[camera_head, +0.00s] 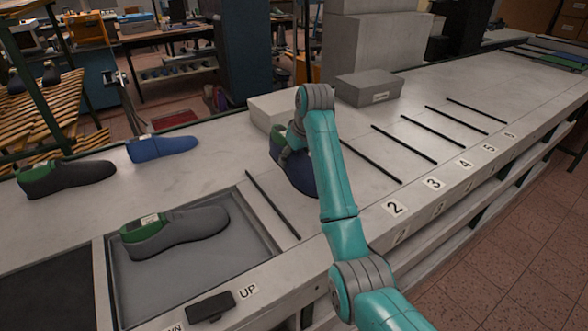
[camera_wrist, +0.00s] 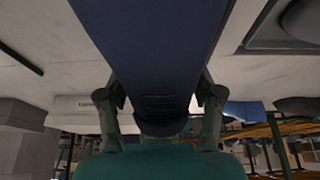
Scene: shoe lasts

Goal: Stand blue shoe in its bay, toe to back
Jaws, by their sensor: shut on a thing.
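A dark blue shoe (camera_head: 296,176) is in my gripper (camera_head: 286,146), over or on the bench between the first black strip and the strip by label 2. My arm covers part of it, and I cannot tell whether its sole touches the bench. In the wrist view the two fingers (camera_wrist: 160,105) stand on either side of the blue shoe (camera_wrist: 150,45), which fills the upper middle. A second, brighter blue shoe (camera_head: 162,147) lies at the left back of the bench. Bays marked by black strips run right, with number labels such as 2 (camera_head: 394,208) and 3 (camera_head: 433,183) along the front.
A grey shoe (camera_head: 188,229) with a green collar sits in the grey tray (camera_head: 150,292) beside the UP label. A dark shoe (camera_head: 75,176) stands behind it. A grey box (camera_head: 368,88) and a pale block (camera_head: 262,112) stand at the back. The right-hand bays are clear.

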